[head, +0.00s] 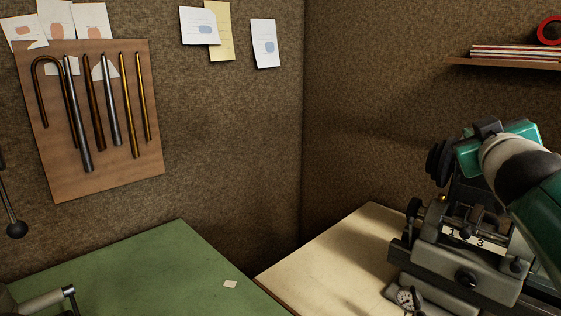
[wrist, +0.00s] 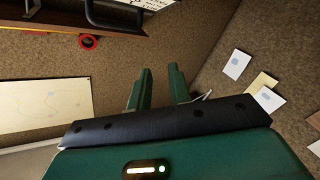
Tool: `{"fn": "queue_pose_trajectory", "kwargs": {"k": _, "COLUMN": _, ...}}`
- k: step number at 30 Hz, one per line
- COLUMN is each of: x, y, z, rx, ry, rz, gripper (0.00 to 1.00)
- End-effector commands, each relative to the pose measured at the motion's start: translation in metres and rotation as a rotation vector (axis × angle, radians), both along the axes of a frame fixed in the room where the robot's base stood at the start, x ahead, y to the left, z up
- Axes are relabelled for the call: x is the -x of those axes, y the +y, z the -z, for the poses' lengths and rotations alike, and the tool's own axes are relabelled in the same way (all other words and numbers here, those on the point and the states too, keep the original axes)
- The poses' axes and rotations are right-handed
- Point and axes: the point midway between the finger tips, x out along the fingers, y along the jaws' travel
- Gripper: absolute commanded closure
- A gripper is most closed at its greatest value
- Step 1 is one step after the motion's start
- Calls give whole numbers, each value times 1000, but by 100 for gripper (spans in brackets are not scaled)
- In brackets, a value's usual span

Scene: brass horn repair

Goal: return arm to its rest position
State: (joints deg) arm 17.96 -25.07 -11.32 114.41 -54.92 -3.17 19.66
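My gripper (wrist: 159,80) shows in the wrist view with its two green fingers apart. Bare brown wall shows between the fingers, and they hold nothing. A thin pale thing shows just beside the right finger, too small to make out. In the head view my green arm comes in from the right edge, in front of the grey machine (head: 465,272). I cannot make out the fingers in the head view.
A wooden board (head: 115,175) with several metal tubes hangs on the left wall. A shelf (head: 510,64) with a red ring (head: 551,30) is at upper right. The air between board and machine is clear.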

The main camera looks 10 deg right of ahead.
Motion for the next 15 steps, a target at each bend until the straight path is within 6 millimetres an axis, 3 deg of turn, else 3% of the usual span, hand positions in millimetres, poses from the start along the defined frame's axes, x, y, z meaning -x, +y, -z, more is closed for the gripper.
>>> {"fn": "queue_pose_trajectory", "kwargs": {"k": 1, "x": 3, "y": 21, "z": 29, "rx": -90, "ry": 47, "rz": 7, "gripper": 80}}
{"fn": "queue_pose_trajectory", "kwargs": {"k": 6, "x": 23, "y": 82, "z": 127, "rx": -341, "ry": 270, "rz": 24, "gripper": 80}}
{"fn": "queue_pose_trajectory", "kwargs": {"k": 11, "x": 58, "y": 147, "z": 210, "rx": -514, "ry": 514, "rz": -8, "gripper": 80}}
{"fn": "queue_pose_trajectory", "kwargs": {"k": 15, "x": 99, "y": 201, "z": 271, "rx": -625, "ry": 735, "rz": -57, "gripper": 80}}
